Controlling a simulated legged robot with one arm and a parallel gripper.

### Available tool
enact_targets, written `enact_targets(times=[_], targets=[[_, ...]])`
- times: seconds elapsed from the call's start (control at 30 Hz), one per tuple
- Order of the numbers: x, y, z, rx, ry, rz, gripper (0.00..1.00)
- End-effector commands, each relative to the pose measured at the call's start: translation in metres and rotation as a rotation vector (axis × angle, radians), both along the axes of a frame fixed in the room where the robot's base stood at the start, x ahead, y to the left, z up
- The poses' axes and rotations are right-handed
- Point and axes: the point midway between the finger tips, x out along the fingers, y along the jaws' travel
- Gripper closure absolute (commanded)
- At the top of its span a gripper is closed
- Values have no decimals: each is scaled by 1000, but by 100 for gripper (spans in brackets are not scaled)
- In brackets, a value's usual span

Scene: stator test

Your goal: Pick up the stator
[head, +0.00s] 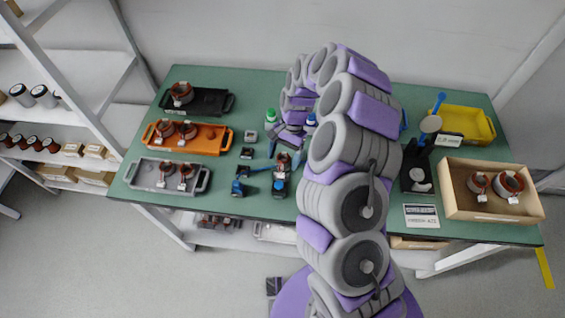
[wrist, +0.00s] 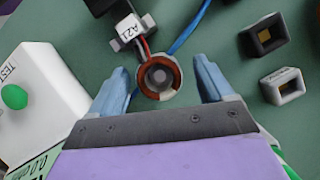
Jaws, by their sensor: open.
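A stator (wrist: 159,77), a ring with copper-brown windings and a grey centre, lies between the two fingers in the wrist view. Red and black leads run from it to a white tag marked A21. In the head view this stator (head: 284,161) is near the middle of the green table, just below my gripper (head: 288,140). In the wrist view my gripper (wrist: 166,82) is open, with one blue-grey finger on each side of the stator. A gap shows between each finger and the ring. I cannot tell the height of the fingers above the table.
A white test box (wrist: 38,105) with a green button stands close left of the fingers. Small connector blocks (wrist: 282,85) lie at right, and a blue cable passes behind. Orange (head: 215,140), black and grey trays with stators are at left; a wooden box (head: 457,199) is at right.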

Motion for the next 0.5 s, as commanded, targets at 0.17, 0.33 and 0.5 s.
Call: enact_targets(times=[0.17, 0.33, 0.5], targets=[[0, 0, 1, -1, -1, 0, 30], [1, 0, 1, 0, -1, 0, 46], [1, 0, 1, 0, -1, 0, 63]])
